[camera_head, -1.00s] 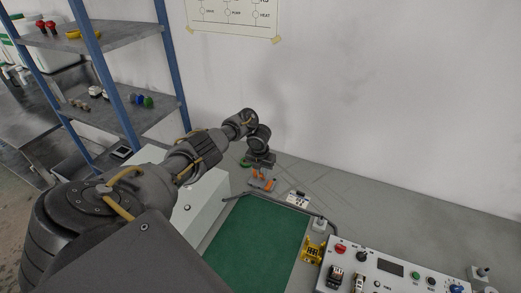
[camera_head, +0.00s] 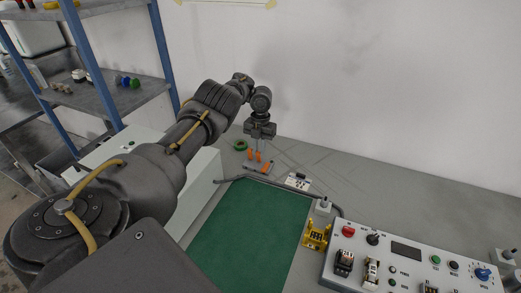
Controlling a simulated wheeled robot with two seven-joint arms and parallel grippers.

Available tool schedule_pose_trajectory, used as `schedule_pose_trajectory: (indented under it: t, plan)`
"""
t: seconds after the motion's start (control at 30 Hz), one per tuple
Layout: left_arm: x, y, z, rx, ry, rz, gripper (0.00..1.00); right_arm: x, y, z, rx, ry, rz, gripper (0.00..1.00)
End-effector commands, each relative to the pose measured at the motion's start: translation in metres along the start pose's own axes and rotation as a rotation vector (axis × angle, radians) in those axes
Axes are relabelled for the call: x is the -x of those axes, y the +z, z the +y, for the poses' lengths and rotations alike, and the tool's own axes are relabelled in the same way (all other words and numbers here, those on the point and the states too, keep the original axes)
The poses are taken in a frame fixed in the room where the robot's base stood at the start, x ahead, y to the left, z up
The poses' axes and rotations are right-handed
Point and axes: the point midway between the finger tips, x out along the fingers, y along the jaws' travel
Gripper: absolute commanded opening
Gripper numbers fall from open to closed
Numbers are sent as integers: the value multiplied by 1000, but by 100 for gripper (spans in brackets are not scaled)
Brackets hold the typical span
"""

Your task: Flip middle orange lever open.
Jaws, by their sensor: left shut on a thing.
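The small orange levers stand in a short row on a grey base (camera_head: 254,168) on the bench, just behind the green mat. The left lever (camera_head: 250,154) and the middle lever (camera_head: 258,157) look upright. The right lever (camera_head: 266,168) looks lower and tilted. My left gripper (camera_head: 258,150) points down right over the row, its fingers shut on an orange lever, seemingly the middle one. The fingertips are small and partly merge with the levers. My right gripper is not in view.
A green mat (camera_head: 250,235) lies in front, with a dark cable along its back edge. A green ring (camera_head: 240,145) lies left of the levers. A white control panel (camera_head: 405,265) and a yellow part (camera_head: 316,235) are at right. A white box (camera_head: 205,190) stands left.

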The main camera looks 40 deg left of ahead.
Motion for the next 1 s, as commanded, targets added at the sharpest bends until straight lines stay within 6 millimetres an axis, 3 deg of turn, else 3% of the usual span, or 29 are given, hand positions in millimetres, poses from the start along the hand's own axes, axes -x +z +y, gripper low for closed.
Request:
schedule_pose_trajectory:
  t: [0.33,0.37,0.4,0.83,1.0]
  plan:
    - [-4,-3,1,-2,9,14,0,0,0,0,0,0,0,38]
    - [-4,-3,1,-2,8,13,20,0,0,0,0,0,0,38]
    - [-4,-2,0,-3,7,13,25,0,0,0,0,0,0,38]
    - [0,0,-4,-6,2,6,25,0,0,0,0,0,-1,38]
    - [21,0,-3,-6,-1,3,25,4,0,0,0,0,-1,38]
